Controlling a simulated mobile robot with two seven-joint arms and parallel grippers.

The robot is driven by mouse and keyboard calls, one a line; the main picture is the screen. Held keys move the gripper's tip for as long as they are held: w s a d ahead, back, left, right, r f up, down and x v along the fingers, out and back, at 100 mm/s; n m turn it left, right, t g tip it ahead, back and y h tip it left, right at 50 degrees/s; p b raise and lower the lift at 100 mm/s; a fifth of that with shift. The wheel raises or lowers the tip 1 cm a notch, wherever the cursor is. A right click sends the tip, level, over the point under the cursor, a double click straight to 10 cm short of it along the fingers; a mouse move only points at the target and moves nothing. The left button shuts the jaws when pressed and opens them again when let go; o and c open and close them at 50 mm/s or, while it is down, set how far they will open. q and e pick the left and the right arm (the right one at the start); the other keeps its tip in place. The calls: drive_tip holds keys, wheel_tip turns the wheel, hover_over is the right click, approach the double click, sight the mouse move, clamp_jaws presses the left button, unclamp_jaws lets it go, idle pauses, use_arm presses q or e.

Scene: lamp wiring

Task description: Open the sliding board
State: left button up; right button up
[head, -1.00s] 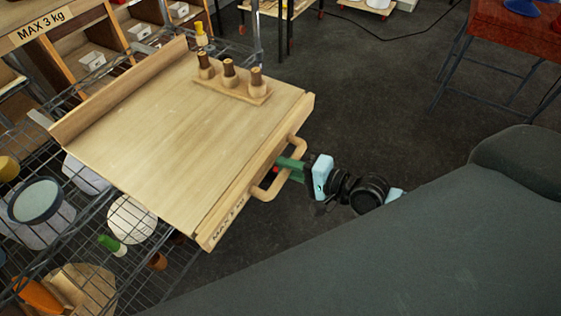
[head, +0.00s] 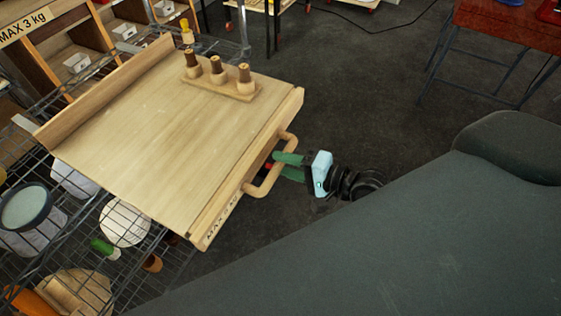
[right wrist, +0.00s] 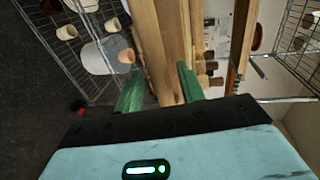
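The sliding board (head: 160,130) is a pale wooden tray on the wire rack, extending out over the floor. Its front edge carries a "MAX 3 kg" label and a wooden bar handle (head: 258,191). My right gripper (head: 279,166), with green fingers, is at the handle's outer side. Its fingers are apart, near the bar; contact cannot be told. In the right wrist view the two fingers (right wrist: 159,86) stand apart with the wood of the board and handle (right wrist: 162,45) between and beyond them. My left gripper is not in view.
A small wooden stand (head: 228,90) with three brown-topped pegs sits on the board. The wire rack (head: 70,225) below holds bowls and other pieces. A red table (head: 490,28) stands at the upper right. The dark floor (head: 370,90) between is clear.

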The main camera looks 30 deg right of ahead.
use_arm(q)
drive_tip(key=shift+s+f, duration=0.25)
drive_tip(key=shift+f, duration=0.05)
use_arm(e)
drive_tip(key=v, duration=0.6)
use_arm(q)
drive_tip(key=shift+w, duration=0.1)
use_arm(e)
drive_tip(key=shift+s, duration=0.1)
